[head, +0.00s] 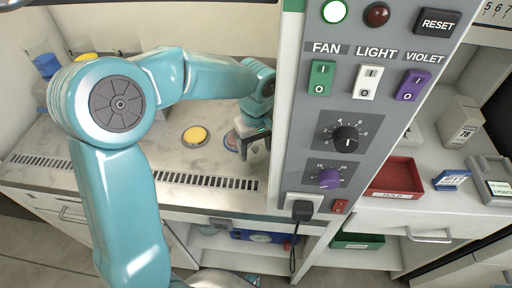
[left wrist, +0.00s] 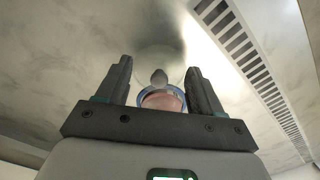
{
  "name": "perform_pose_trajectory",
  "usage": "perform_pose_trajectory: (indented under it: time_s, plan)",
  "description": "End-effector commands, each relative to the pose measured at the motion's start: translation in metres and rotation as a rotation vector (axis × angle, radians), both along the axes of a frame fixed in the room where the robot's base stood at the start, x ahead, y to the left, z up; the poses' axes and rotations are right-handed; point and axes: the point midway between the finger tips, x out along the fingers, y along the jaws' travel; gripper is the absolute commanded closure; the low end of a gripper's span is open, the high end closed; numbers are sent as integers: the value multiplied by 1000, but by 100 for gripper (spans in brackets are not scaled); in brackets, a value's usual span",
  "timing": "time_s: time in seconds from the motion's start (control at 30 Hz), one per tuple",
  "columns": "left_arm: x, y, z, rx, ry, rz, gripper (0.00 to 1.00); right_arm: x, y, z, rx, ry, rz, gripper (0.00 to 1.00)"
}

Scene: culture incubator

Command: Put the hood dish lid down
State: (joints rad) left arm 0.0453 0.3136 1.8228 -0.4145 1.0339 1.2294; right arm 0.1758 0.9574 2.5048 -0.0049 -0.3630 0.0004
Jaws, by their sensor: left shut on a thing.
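My left gripper (head: 255,149) hangs over the hood's work surface, just left of the control panel. In the left wrist view its two fingers (left wrist: 159,78) stand on either side of a clear lid with a grey knob (left wrist: 158,77), and it is shut on this lid. The lid's clear edge is faint. A dish with pink contents and a blue rim (left wrist: 162,101) shows between the fingers; it also shows in the head view (head: 230,142), partly hidden by the gripper. I cannot tell whether lid and dish touch. My right gripper is in neither view.
A yellow dish (head: 195,136) lies left of the gripper. A slotted vent (head: 180,178) runs along the front edge of the surface. The control panel (head: 370,110) stands close on the right. Blue-and-clear containers (head: 46,63) stand at the back left. The front middle surface is bare.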

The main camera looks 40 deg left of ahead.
Motion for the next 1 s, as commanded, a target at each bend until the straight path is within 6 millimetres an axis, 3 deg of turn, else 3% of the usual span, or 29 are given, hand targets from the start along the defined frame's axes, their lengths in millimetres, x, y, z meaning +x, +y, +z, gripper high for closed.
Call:
perform_pose_trajectory:
  time_s: [0.1, 0.67, 0.7, 0.77, 1.0]
  plan:
    - [1, 0, -11, 0, -1, 0, 66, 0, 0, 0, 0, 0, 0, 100]
    - [1, 0, -22, 0, -2, -1, 66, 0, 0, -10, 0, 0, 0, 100]
    - [1, 1, -20, 0, -2, -1, 24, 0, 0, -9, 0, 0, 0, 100]
    - [1, 0, -20, 0, -2, -1, 8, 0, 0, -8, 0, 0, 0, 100]
    - [1, 0, -20, 0, -2, -1, 8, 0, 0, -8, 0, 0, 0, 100]
